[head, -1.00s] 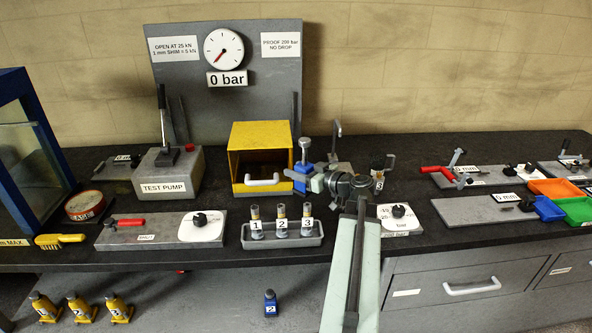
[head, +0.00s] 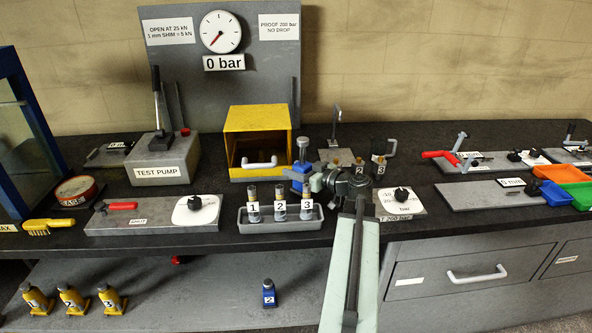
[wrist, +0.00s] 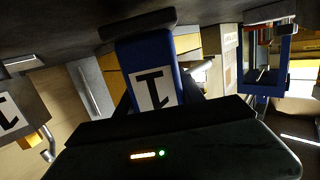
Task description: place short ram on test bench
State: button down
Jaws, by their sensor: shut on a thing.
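The short ram is a small blue block with a grey round top (head: 301,170), upright in the head view. In the wrist view the blue ram (wrist: 147,65) fills the middle and bears a white label 1. My gripper (head: 314,181) is shut on it, above the worktop just in front of the yellow box. The dark gripper body hides the ram's near end in the wrist view. The test bench carries a grey gauge panel (head: 270,80) reading 0 bar and a test pump (head: 163,160). Whether the ram touches the worktop, I cannot tell.
The yellow open box (head: 258,125) stands behind the ram. A grey tray with several numbered cylinders (head: 280,222) lies in front left. A grey plate with hooked post (head: 336,140) and numbered pieces is behind right. Another blue ram (head: 269,293), labelled 2, stands on the lower shelf.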

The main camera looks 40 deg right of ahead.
jog(key=shift+f+b, duration=0.55)
jog(key=shift+b, duration=0.05)
jog(key=c, duration=0.6)
grip_release()
jog(key=shift+c, duration=0.2)
